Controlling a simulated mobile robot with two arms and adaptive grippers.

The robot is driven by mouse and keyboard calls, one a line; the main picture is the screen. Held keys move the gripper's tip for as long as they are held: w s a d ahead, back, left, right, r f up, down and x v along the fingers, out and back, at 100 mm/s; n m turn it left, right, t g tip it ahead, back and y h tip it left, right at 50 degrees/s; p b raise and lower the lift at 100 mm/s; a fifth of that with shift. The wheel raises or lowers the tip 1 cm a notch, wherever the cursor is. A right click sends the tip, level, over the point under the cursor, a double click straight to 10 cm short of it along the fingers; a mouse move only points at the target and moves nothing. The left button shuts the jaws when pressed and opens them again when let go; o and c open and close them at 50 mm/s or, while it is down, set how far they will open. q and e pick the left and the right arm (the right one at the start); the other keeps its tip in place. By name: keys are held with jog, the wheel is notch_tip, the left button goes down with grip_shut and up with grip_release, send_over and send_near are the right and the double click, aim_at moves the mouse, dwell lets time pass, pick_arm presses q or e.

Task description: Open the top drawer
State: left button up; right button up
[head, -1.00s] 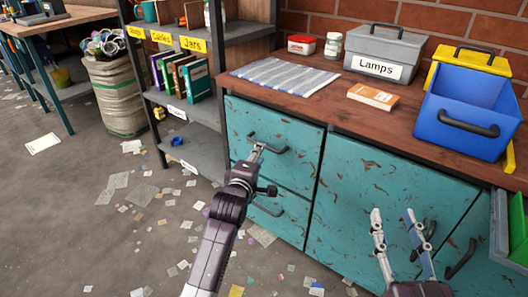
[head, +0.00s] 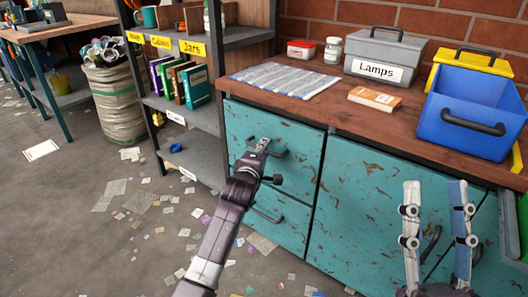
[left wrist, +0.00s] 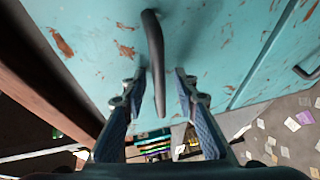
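The top drawer (head: 300,145) is the upper teal, chipped front at the left end of the workbench, and it looks shut. Its dark bar handle (head: 281,154) is partly hidden by my left gripper (head: 262,146) in the head view. In the left wrist view the handle (left wrist: 155,50) runs between the two fingers of my left gripper (left wrist: 160,82). The fingers are apart, one on each side, with gaps to the bar. My right gripper (head: 435,188) is open and empty, fingers pointing up, in front of the cabinet at the lower right.
A lower drawer handle (head: 267,216) sits below. The wooden top (head: 325,98) carries a striped mat (head: 285,78), a Lamps box (head: 384,58) and a blue bin (head: 472,112). An open shelf (head: 195,150) stands close on the left. Scraps litter the floor.

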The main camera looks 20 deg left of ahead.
pick_arm(q)
grip_shut()
dwell(0.6)
